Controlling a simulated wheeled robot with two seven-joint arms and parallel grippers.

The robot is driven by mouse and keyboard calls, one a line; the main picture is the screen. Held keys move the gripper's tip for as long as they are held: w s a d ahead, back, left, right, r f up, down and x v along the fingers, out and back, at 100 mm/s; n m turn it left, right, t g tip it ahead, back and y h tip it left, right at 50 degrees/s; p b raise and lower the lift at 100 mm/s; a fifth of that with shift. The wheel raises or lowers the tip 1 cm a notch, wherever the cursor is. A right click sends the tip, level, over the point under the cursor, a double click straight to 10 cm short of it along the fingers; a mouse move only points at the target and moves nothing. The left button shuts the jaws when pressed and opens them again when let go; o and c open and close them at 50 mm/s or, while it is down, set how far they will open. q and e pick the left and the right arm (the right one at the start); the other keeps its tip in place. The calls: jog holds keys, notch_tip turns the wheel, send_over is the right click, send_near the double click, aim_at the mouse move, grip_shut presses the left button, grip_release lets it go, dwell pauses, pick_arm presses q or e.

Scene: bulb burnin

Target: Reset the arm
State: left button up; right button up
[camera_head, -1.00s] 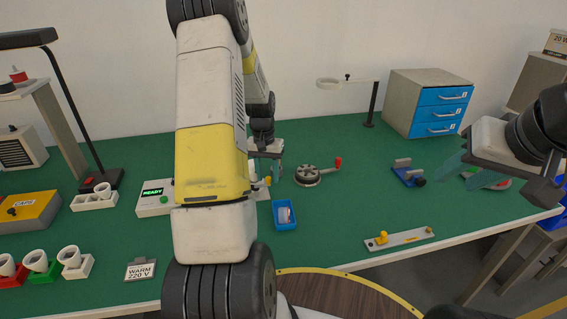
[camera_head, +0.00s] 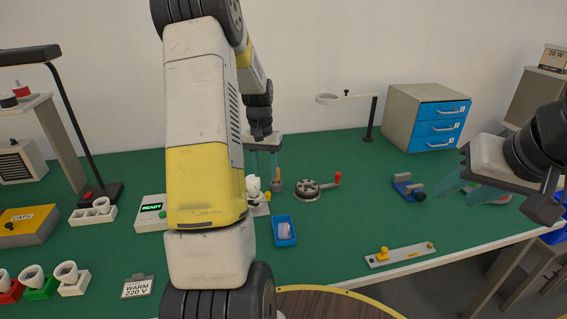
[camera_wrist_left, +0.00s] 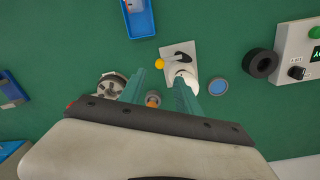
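My left gripper (camera_head: 265,168) hangs over the bench behind my raised left forearm. In the left wrist view its two green fingers (camera_wrist_left: 160,98) are apart, with nothing held between them. A small orange-topped grey piece (camera_wrist_left: 152,100) stands on the bench below the gap; it also shows in the head view (camera_head: 277,185). Beside it is a pale plate fixture (camera_wrist_left: 172,52) with a yellow knob and a white bulb-like piece (camera_head: 253,186).
A hand-crank wheel (camera_head: 306,190), blue tray (camera_head: 284,231), READY box (camera_head: 152,212) and blue clamp (camera_head: 406,187) stand around the left gripper. A drawer cabinet (camera_head: 397,115) and ring stand (camera_head: 372,118) are behind. Bench between clamp and yellow-knobbed bar (camera_head: 402,255) is clear.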

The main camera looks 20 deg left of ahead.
pick_arm(q)
jog(key=s+d+r+t, duration=0.2)
jog(key=s+d+r, duration=0.25)
jog(key=r, duration=0.55)
jog(key=s+d+r+t, duration=0.1)
jog(key=s+d+r, duration=0.2)
jog(key=s, duration=0.3)
jog(key=s+d+r+m+t+h, duration=0.1)
jog(key=s+d+r, duration=0.2)
jog(key=s, duration=0.4)
jog(key=s+d+r+t, duration=0.2)
jog(key=s+d+r, duration=0.2)
jog(key=s+d, duration=0.1)
jog(key=shift+s+d+m+h, duration=0.2)
jog(key=shift+s+m+h, duration=0.15)
jog(key=shift+s, duration=0.3)
